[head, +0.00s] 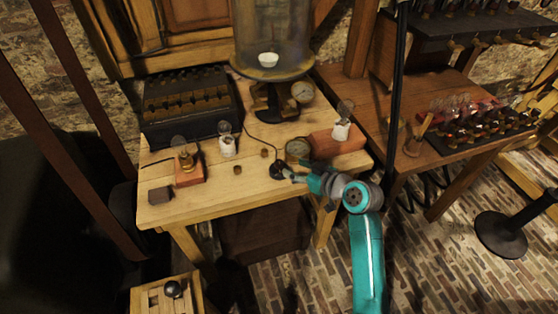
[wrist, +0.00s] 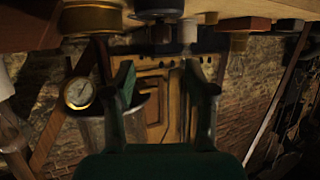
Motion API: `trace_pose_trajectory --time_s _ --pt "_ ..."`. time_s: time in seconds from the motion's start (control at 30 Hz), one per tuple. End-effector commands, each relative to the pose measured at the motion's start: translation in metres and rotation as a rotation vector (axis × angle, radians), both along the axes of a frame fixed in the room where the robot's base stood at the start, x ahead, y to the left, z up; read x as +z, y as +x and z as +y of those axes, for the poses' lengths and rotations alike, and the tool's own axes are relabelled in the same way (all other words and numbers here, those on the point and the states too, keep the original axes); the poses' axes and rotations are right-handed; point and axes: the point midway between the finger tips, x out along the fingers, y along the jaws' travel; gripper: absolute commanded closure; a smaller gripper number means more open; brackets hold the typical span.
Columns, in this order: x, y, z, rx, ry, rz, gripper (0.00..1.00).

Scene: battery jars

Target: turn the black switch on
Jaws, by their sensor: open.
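The black switch (head: 279,169) stands on the wooden table near its front middle, a small dark round thing with a thin cable running back from it. My gripper (head: 294,177) comes in from the right, low over the table, with its tips right beside the switch. I cannot tell whether they touch it. In the wrist view, which is upside down, my gripper (wrist: 165,78) has its two fingers apart with nothing held between them. A dark round base, likely the switch (wrist: 157,9), shows at the top edge beyond the fingertips. The switch's lever position is too small to tell.
A brass gauge (head: 298,149) and a red block (head: 337,140) stand close to my gripper. A glass bell jar (head: 271,35) is behind. Small wooden knobs, a white jar (head: 227,146) and a black battery box (head: 190,105) are left. The table's front edge is bare.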

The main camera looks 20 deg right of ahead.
Motion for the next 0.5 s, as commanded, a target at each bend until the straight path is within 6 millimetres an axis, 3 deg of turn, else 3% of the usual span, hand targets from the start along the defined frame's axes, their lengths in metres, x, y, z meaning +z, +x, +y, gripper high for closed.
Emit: trace_pose_trajectory --time_s 0.3,0.5 --pt "-0.022 0.048 0.023 0.003 0.000 0.002 0.45" --pt "-0.030 0.067 0.031 0.001 0.001 0.001 0.45"
